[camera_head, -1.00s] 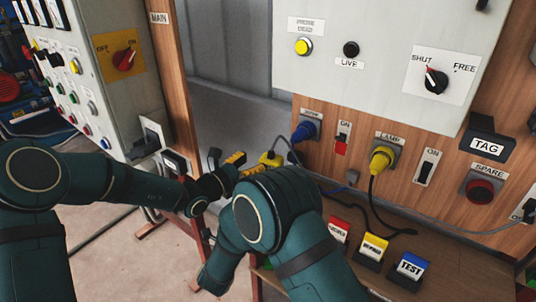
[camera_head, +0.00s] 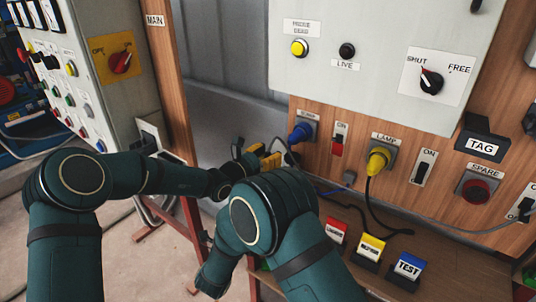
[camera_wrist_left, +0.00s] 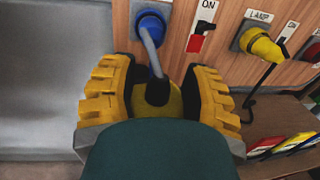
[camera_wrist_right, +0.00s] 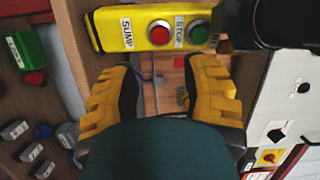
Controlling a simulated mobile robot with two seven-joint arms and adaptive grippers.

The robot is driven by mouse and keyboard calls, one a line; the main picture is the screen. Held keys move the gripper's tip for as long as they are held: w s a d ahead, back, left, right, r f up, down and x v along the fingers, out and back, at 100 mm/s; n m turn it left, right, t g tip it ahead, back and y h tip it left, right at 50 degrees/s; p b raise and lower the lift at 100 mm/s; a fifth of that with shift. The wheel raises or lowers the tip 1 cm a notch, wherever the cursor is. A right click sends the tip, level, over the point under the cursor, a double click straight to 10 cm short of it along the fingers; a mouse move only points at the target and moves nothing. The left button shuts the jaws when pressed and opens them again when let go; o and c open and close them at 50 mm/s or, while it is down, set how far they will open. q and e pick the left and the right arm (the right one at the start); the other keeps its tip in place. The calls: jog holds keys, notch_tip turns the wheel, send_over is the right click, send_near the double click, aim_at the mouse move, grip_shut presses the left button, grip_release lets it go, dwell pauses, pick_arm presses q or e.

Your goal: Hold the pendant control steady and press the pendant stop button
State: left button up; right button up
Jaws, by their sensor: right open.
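The yellow pendant control (camera_wrist_right: 125,30) hangs by a grey cable. In the right wrist view it lies across the top, with a SUMP label, a red button (camera_wrist_right: 160,33), a sideways label that seems to read STOP, and a green button (camera_wrist_right: 198,33). In the left wrist view its cable end (camera_wrist_left: 172,104) lies between the spread fingers of my left gripper (camera_wrist_left: 160,78); I see no clear grip. In the head view my left gripper (camera_head: 248,160) is at the pendant. My right gripper (camera_wrist_right: 160,78) is open and empty, its fingertips short of the pendant's button face; my arm hides it in the head view.
Red, yellow and blue labelled blocks (camera_head: 372,247) stand on the shelf below. A wooden post (camera_head: 168,80) and a control cabinet (camera_head: 98,80) stand left.

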pick_arm(q)
grip_shut()
pick_arm(e)
grip_shut()
dwell(0.9)
